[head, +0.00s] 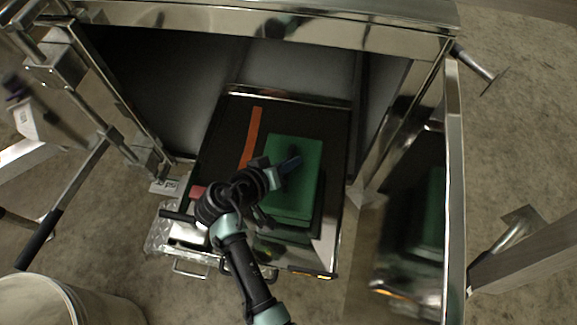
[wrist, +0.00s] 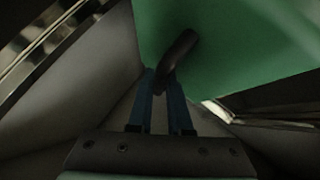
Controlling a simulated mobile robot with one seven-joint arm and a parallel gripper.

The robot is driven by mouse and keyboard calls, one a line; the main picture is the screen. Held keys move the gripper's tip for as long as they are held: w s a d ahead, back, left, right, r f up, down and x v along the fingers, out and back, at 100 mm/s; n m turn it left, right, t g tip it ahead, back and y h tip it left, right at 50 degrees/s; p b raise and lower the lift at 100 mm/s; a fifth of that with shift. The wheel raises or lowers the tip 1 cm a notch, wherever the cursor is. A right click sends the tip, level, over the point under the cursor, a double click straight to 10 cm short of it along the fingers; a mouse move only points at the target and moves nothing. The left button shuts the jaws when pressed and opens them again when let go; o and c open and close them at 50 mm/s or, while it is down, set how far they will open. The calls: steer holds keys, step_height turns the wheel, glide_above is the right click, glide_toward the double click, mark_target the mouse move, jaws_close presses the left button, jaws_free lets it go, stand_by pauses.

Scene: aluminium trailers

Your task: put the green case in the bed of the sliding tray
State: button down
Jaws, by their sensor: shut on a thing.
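The green case (head: 297,183) is at the sliding tray in the head view, and its flat green face fills the upper right of the wrist view (wrist: 225,45). The sliding tray (head: 222,140) is pulled out of the trailer, with a dark bed and a metal rim. My gripper (head: 290,165) is over the case in the head view. In the wrist view its blue fingers (wrist: 168,100) are shut on the dark handle (wrist: 177,55) of the case. I cannot tell whether the case's underside touches the bed.
An orange strip (head: 252,138) lies on the tray bed left of the case. An open metal door (head: 455,190) stands at the right and mirrors the case. A pale bucket (head: 40,300) stands at the lower left. A black-gripped lever (head: 40,240) sticks out at the left.

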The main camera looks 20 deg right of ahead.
steer(key=shift+w+f, duration=0.1)
steer(key=shift+f, duration=0.75)
steer(key=shift+f, duration=0.15)
steer(key=c, duration=0.8)
jaws_free()
steer(key=shift+f, duration=0.1)
steer(key=shift+c, duration=0.2)
steer(key=shift+r, duration=0.2)
steer(key=p+v, duration=0.2)
steer(key=v, duration=1)
